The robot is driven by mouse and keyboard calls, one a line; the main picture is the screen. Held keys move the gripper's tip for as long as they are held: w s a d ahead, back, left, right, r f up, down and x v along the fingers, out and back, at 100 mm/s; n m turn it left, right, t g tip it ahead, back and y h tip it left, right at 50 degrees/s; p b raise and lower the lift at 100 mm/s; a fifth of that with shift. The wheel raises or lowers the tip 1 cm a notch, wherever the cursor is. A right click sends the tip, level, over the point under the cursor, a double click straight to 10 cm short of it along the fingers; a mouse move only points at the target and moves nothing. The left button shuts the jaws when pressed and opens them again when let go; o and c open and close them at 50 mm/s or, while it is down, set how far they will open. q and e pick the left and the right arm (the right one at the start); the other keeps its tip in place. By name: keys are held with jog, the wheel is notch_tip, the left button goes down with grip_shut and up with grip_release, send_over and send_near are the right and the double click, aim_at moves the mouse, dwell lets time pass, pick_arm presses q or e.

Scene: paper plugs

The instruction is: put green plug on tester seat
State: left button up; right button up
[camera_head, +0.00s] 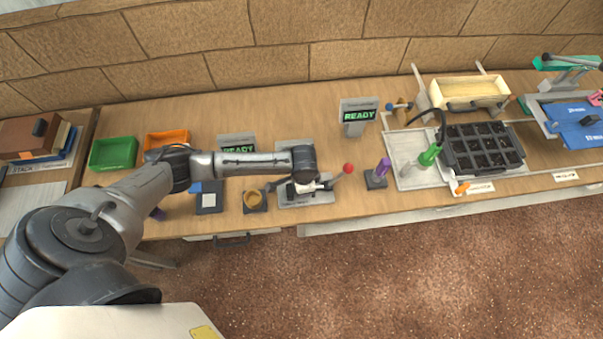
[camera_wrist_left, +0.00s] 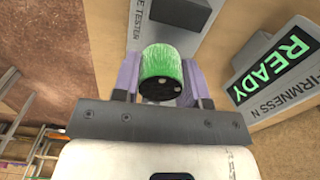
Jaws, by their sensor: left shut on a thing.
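My left gripper (camera_wrist_left: 160,78) is shut on the green plug (camera_wrist_left: 160,62), which sits between its two pale purple fingers in the left wrist view. The plug is a short, rough green cylinder with a dark end facing the wrist camera. In the head view my left arm reaches in from the left, and its wrist hangs over the grey tester plate (camera_head: 291,201). The tester plate (camera_wrist_left: 203,42) lies beyond the plug in the wrist view. The arm and plug hide much of it, so I cannot make out the seat or contact. My right gripper is not in view.
A firmness display (camera_wrist_left: 272,68) reading READY stands beside the tester. A red-knobbed lever (camera_head: 348,168) and purple plug (camera_head: 383,167) are to the right. A black tray (camera_head: 482,149) stands further right; green (camera_head: 113,153) and orange bins (camera_head: 166,137) stand left.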

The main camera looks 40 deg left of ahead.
pick_arm(q)
jog(key=shift+a+f, duration=0.25)
jog(key=shift+a, duration=0.15)
jog(key=shift+f, duration=1.95)
jog(key=shift+f, duration=0.2)
jog(key=o, duration=0.9)
